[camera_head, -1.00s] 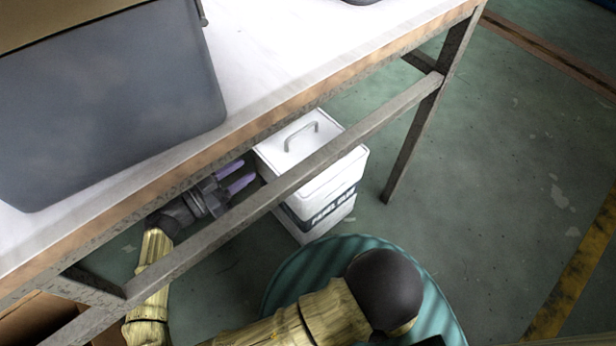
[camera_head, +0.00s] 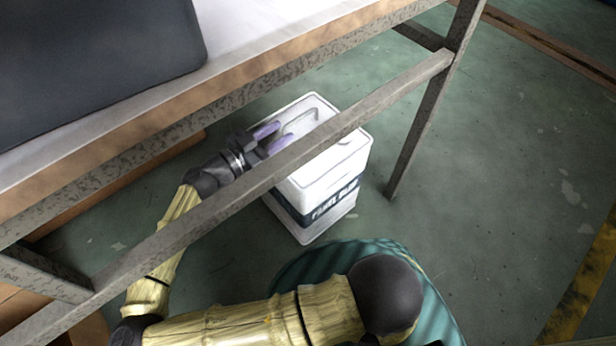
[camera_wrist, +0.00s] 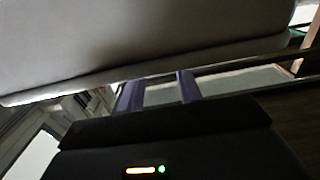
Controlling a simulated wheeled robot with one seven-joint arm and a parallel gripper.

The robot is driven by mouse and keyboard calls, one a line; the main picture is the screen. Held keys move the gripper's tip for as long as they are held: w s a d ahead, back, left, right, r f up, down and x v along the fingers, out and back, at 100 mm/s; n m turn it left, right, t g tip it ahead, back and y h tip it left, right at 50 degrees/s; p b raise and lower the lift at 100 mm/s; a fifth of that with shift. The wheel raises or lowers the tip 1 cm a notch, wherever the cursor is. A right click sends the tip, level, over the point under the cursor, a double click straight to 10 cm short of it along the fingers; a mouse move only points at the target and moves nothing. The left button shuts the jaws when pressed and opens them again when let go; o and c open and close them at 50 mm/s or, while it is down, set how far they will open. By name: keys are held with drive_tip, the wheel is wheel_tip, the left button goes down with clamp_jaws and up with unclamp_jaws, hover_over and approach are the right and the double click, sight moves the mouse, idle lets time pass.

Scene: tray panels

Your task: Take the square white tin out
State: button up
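The square white tin (camera_head: 322,172) stands upright on the green floor under the table, with a dark label band on its side and a wire handle (camera_head: 301,121) on its lid. The table's lower rail crosses in front of part of it. My gripper (camera_head: 274,138) is at the left part of the tin's lid, beside the handle, its purple fingers spread apart with nothing seen between them. In the wrist view both fingers (camera_wrist: 158,92) show apart. A large pale surface fills the top of that view; I cannot tell whether the fingers touch the tin.
A table leg (camera_head: 425,125) stands right of the tin. Open floor (camera_head: 510,190) lies further right.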

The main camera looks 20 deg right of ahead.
sight(292, 122)
drive_tip(key=shift+d, duration=0.1)
drive_tip(key=b+x, duration=0.2)
drive_tip(key=b, duration=0.1)
drive_tip(key=shift+w+d+f, duration=0.15)
drive_tip(key=shift+w+d, duration=0.05)
drive_tip(key=shift+w, duration=0.05)
drive_tip(key=shift+b+x, duration=0.85)
drive_tip(key=shift+x, duration=0.1)
drive_tip(key=shift+w+d+r, duration=0.2)
drive_tip(key=shift+d+r, duration=0.05)
drive_tip(key=shift+r, duration=0.05)
drive_tip(key=shift+s, duration=0.1)
drive_tip(key=shift+c, duration=0.4)
clamp_jaws()
